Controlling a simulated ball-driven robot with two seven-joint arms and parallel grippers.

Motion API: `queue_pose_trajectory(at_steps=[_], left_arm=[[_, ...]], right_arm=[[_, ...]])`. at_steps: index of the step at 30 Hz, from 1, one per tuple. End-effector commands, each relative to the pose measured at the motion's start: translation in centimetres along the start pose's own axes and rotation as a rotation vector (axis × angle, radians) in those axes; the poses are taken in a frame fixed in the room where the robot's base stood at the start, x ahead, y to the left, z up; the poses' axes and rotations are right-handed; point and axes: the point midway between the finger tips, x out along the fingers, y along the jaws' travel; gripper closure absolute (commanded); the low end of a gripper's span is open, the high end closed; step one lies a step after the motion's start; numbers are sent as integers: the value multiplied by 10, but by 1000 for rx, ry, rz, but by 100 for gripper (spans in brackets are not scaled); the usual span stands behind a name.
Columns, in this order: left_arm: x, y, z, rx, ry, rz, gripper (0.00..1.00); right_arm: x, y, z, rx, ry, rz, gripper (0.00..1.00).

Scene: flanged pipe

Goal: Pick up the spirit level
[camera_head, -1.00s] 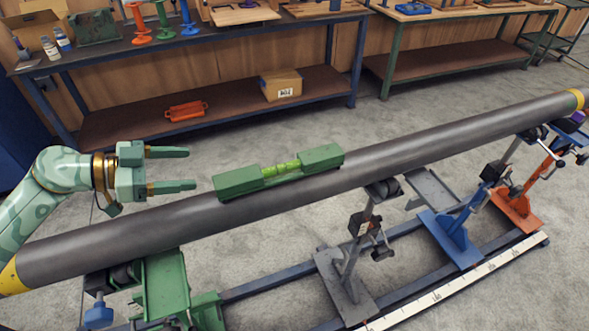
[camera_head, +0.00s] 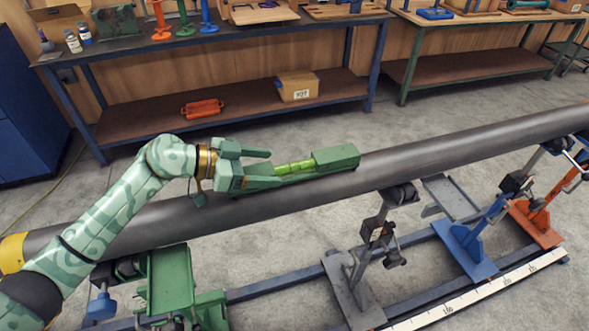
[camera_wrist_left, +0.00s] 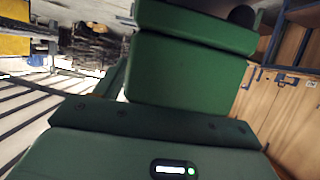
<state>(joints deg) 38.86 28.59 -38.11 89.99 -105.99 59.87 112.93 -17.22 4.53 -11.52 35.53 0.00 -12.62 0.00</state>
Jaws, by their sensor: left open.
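The green spirit level (camera_head: 337,158) lies along the top of the dark grey pipe (camera_head: 440,144), with a bright yellow-green vial section in its middle. My left gripper (camera_head: 262,168) is open at the level's left end, which it partly hides. One finger shows on the far side and one on the near side; I cannot tell whether they touch it. In the left wrist view, a large green block, apparently the level (camera_wrist_left: 185,70), fills the middle close to the gripper. My right gripper is not in view.
The pipe rests on several stands, including a green one (camera_head: 168,280) and a blue one (camera_head: 465,245). A workbench (camera_head: 215,38) stands behind, with a cardboard box (camera_head: 297,86) and an orange item (camera_head: 202,108) on its lower shelf. A white scale strip (camera_head: 480,290) runs along the front right.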

Motion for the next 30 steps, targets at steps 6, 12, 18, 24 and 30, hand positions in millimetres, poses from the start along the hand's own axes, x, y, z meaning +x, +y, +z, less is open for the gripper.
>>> queue_pose_trajectory(at_steps=[6,12,18,24,30], left_arm=[[11,0,0,0,0,0,31],[10,0,0,0,0,0,56],[10,0,-1,1,3,-1,94],[9,0,-2,2,3,-1,94],[2,0,-19,5,4,-1,94]], right_arm=[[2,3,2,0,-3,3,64],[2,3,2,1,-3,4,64],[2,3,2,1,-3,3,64],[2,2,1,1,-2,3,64],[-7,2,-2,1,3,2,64]])
